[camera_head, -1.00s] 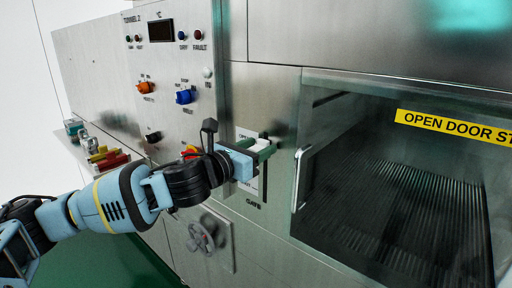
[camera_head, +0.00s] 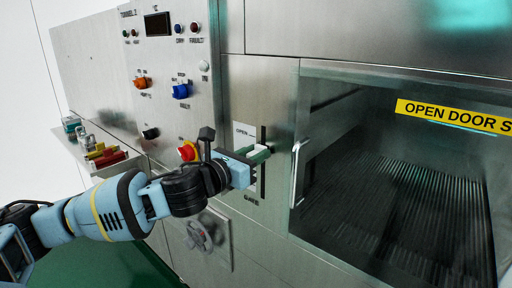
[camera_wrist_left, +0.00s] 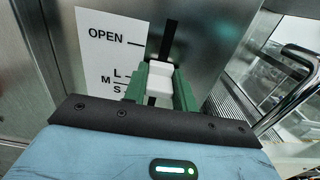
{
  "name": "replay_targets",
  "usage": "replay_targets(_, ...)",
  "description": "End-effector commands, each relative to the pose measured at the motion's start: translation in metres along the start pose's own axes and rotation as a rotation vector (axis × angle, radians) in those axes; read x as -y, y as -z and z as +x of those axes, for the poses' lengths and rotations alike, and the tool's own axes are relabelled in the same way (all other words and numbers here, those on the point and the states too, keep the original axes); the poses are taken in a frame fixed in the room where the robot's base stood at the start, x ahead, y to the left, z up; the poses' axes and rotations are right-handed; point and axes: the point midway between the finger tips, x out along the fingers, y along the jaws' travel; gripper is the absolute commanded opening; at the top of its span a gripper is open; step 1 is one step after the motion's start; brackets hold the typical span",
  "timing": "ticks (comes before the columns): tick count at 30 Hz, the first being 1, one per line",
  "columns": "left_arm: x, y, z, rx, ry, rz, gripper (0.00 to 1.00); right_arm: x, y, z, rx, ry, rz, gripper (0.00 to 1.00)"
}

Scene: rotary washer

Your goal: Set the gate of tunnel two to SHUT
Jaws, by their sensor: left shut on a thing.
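The gate handle is a small white block on the steel front. In the left wrist view, the gate handle (camera_wrist_left: 160,76) sits in a dark upright slot beside a white scale plate (camera_wrist_left: 98,35) marked OPEN at the top, with L, M and S lower down. The handle is below the OPEN mark and appears near the L mark. My left gripper (camera_wrist_left: 161,88) is shut on it, with a green finger on each side. In the head view, my left gripper (camera_head: 260,156) covers much of the slot above the GATE label. The lower end of the scale is hidden.
A door handle (camera_head: 298,175) and glass door (camera_head: 395,185) stand just right of the gate. Left are a red-and-yellow knob (camera_head: 187,151), a blue knob (camera_head: 180,91) and an orange knob (camera_head: 139,83). A handwheel (camera_head: 201,234) is below my left arm.

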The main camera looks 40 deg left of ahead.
Motion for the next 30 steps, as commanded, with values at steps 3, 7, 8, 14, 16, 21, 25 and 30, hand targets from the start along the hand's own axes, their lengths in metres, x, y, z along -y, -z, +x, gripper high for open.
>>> replay_targets(3, 0.002, 0.061, -0.001, -0.036, 0.003, -0.004, 0.0, 0.001, -0.024, 0.013, 0.035, 0.004, 0.004, 0.36)
replay_targets(7, 0.001, 0.093, -0.001, -0.031, 0.001, -0.002, 0.0, 0.001, -0.035, 0.023, 0.05, 0.006, 0.007, 0.36)
replay_targets(8, 0.001, 0.099, -0.001, -0.03, 0.001, -0.003, 0.0, 0.0, -0.035, 0.024, 0.049, 0.006, 0.007, 0.36)
replay_targets(14, 0.001, 0.115, -0.002, -0.018, 0.002, -0.002, 0.0, -0.001, -0.029, 0.031, 0.031, 0.006, 0.007, 0.36)
replay_targets(16, 0.001, 0.116, -0.002, -0.016, 0.002, -0.002, 0.0, -0.001, -0.027, 0.032, 0.027, 0.006, 0.006, 0.36)
replay_targets(21, 0.002, 0.116, -0.002, -0.019, 0.002, -0.002, 0.0, -0.001, -0.025, 0.032, 0.024, 0.006, 0.006, 0.36)
replay_targets(25, 0.002, 0.117, -0.002, -0.021, 0.003, -0.002, 0.32, -0.001, -0.026, 0.032, 0.024, 0.006, 0.006, 0.36)
replay_targets(30, 0.002, 0.115, -0.002, -0.018, 0.002, -0.002, 0.49, 0.0, -0.028, 0.031, 0.029, 0.007, 0.007, 0.36)
